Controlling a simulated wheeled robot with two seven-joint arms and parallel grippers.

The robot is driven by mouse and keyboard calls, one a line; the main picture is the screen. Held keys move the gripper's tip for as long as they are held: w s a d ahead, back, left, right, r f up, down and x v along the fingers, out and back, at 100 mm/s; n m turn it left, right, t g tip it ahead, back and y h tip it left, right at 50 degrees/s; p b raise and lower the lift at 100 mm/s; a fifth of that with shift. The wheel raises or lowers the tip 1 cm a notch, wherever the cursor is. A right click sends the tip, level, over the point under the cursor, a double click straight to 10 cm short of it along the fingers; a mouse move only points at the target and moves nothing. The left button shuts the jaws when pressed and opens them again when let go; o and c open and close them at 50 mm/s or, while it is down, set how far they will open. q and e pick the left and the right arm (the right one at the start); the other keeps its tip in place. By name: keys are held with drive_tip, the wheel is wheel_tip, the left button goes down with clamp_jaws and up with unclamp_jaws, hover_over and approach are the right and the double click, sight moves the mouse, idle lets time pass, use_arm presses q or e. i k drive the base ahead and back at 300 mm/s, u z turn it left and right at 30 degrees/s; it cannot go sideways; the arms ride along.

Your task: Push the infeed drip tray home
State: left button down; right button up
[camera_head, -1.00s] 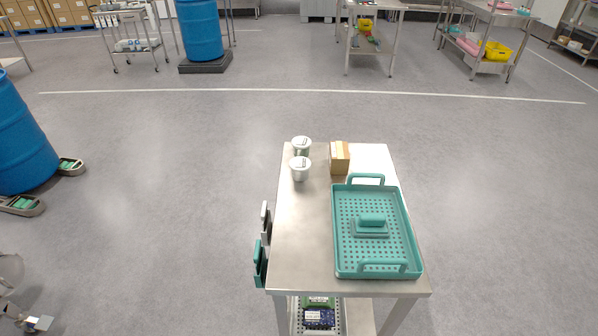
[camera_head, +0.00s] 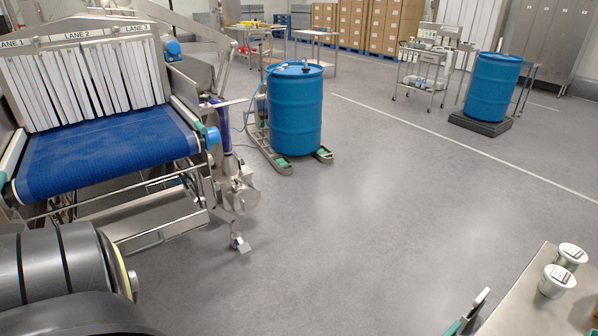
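The conveyor's blue belt (camera_head: 105,150) slopes down at the left, in front of a white strip curtain (camera_head: 90,82) under lane signs. Metal frame bars (camera_head: 160,235) run below the belt's front end. I cannot pick out the infeed drip tray with certainty among these bars, and the dark banded shape at the lower left covers part of that area. Neither of my grippers is in view.
A blue drum (camera_head: 296,108) stands on a low wheeled carrier beside the conveyor. Another drum (camera_head: 492,86) and a wire cart (camera_head: 424,75) stand farther back. A steel table (camera_head: 535,300) with two lidded tubs (camera_head: 557,281) fills the lower right corner. The grey floor between is clear.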

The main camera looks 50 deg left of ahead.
sight(136, 227)
drive_tip(key=u, duration=2.55)
drive_tip(key=i, duration=0.25)
drive_tip(key=u, duration=0.2)
